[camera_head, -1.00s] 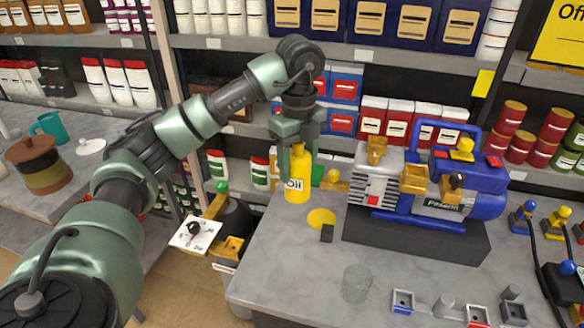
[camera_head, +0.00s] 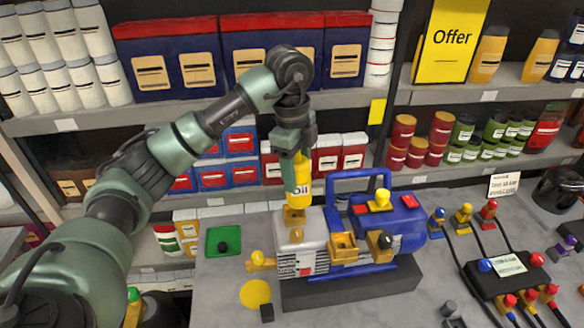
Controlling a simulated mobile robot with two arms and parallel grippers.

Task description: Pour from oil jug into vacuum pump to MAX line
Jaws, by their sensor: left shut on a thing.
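The yellow oil jug (camera_head: 299,190), labelled "Oil", hangs nearly upright from my left gripper (camera_head: 297,150), which is shut on its upper part. The vacuum pump (camera_head: 312,232) has a grey left end and a blue body and handle. It stands on a dark base on the grey bench. A brass fitting (camera_head: 294,216) on top of the pump's grey end appears just below the jug's bottom. I cannot tell whether the jug is directly above it or behind it. The pump's level marks cannot be made out. My right gripper is not in view.
A green square piece (camera_head: 223,241) with a dark knob lies left of the pump. A manifold (camera_head: 508,268) with hoses stands right. Stocked shelves rise behind the bench.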

